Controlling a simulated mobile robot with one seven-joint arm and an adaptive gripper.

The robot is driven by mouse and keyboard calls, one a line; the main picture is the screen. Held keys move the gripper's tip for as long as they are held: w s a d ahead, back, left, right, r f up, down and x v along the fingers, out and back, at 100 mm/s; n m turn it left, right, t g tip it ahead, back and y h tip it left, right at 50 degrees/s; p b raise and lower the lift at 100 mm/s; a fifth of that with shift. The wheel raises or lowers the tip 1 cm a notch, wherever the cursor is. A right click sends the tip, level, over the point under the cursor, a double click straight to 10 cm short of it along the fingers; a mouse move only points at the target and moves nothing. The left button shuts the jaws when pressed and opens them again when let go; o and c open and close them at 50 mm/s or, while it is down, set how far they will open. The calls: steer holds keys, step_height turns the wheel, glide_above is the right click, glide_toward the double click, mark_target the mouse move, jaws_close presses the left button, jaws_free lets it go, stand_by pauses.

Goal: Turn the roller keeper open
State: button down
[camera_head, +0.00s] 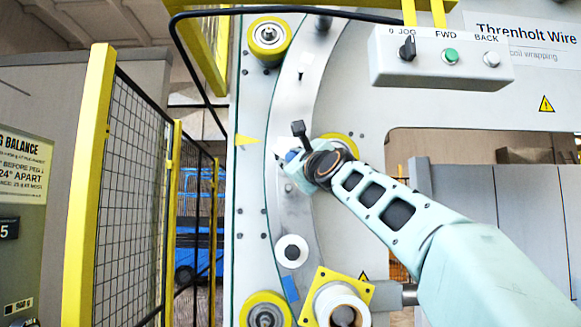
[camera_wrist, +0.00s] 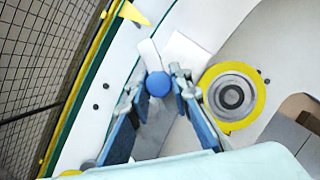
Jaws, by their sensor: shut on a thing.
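The roller keeper shows as a round blue knob (camera_wrist: 158,84), with a pale strip (camera_wrist: 150,55) just above it in the wrist view. How far the keeper is turned is hard to tell. In the wrist view my gripper (camera_wrist: 156,88) has one finger on each side of the knob and is shut on it. In the head view my gripper (camera_head: 289,166) is at the curved grey track, and a bit of blue (camera_head: 292,155) shows there; the rest is hidden by my wrist. A yellow-rimmed roller (camera_wrist: 232,95) is right of the knob in the wrist view.
Other yellow-rimmed rollers stand at the top (camera_head: 268,38) and bottom (camera_head: 265,312) of the panel. A control box (camera_head: 440,60) with a black cable is at upper right. A yellow-framed mesh fence (camera_head: 130,190) is at left. A white spool (camera_head: 340,308) on a yellow plate is below.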

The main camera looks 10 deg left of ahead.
steer(key=r+n+g+p, duration=0.1)
steer(key=n+p, duration=0.1)
steer(key=d+r+n+g+p, duration=0.1)
steer(key=r+n+p, duration=0.1)
steer(key=n, duration=0.1)
steer(key=n+p, duration=0.1)
steer(key=r+n+g+p, duration=0.1)
steer(key=n, duration=0.1)
steer(key=shift+p, duration=0.3)
steer(key=shift+r+n+g+p, duration=0.3)
steer(key=shift+n+p, duration=0.55)
steer(key=shift+n, duration=0.25)
steer(key=c, duration=1.7)
jaws_free()
steer(key=shift+a+f, duration=0.15)
steer(key=shift+c, duration=0.2)
steer(key=shift+w+f, duration=0.1)
steer(key=shift+f, duration=0.1)
steer(key=v, duration=0.7)
steer(key=shift+s, duration=0.25)
